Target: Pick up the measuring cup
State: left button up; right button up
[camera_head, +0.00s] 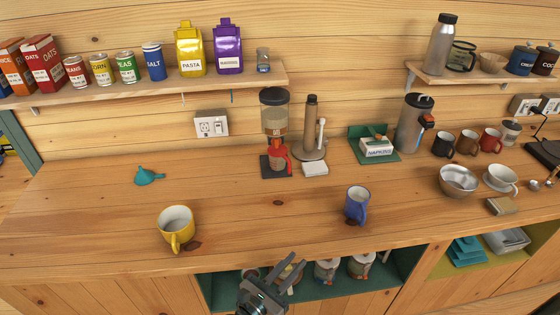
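I cannot tell for certain which vessel is the measuring cup. A blue cup (357,206) with its handle toward me stands upright on the counter, right of centre. A yellow mug (176,226) stands near the counter's front edge at the left. A red cup with a handle (279,157) stands under the coffee grinder. A small clear glass (263,60) is on the left shelf. My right gripper (292,268) is at the bottom centre, in front of the counter's edge, apart from these vessels. Its fingers look apart with nothing between them. My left gripper is out of view.
The wooden counter (260,225) is clear between the yellow mug and the blue cup. A teal funnel (148,176) lies at left. A steel bowl (458,180), a white cup (500,178) and several mugs stand at right. Below, an open green compartment (408,262) holds several jars.

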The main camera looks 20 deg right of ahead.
aim_at(278, 159)
jog(key=i, duration=1)
